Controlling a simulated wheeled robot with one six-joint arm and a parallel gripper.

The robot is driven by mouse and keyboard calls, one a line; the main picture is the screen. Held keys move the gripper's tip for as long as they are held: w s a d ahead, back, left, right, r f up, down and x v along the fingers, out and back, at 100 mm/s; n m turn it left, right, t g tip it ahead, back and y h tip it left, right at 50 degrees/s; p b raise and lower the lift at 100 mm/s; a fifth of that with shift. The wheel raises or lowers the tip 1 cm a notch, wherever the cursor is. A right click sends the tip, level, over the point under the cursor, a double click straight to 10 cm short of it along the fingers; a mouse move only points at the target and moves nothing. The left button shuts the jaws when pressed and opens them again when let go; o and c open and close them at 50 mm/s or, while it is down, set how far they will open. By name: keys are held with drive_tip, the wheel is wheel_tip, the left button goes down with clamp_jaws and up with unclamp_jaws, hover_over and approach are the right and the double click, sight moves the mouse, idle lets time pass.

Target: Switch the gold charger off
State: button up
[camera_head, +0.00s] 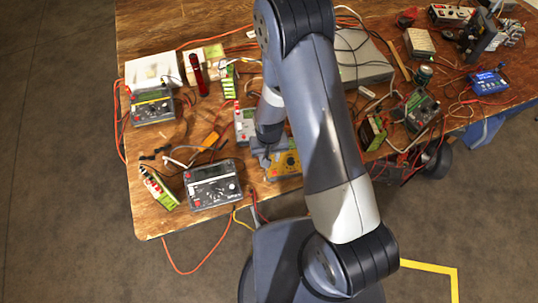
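The gold charger (289,166) lies near the front edge of the wooden table, partly hidden behind my arm. Its yellow face shows some dark controls, but they are too small to tell which is the switch or how it is set. My gripper (262,156) is at the left side of the gold charger, low over it. I cannot tell whether it touches the charger. The fingers are small and partly hidden, so their opening does not show.
A grey charger (213,187) lies left of the gold one, and another charger (244,124) just behind it. A further charger (153,107) and a white box (153,69) stand at back left. Batteries and loose cables clutter the table (145,205). A blue charger (488,82) is far right.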

clamp_jaws()
idle(0.3)
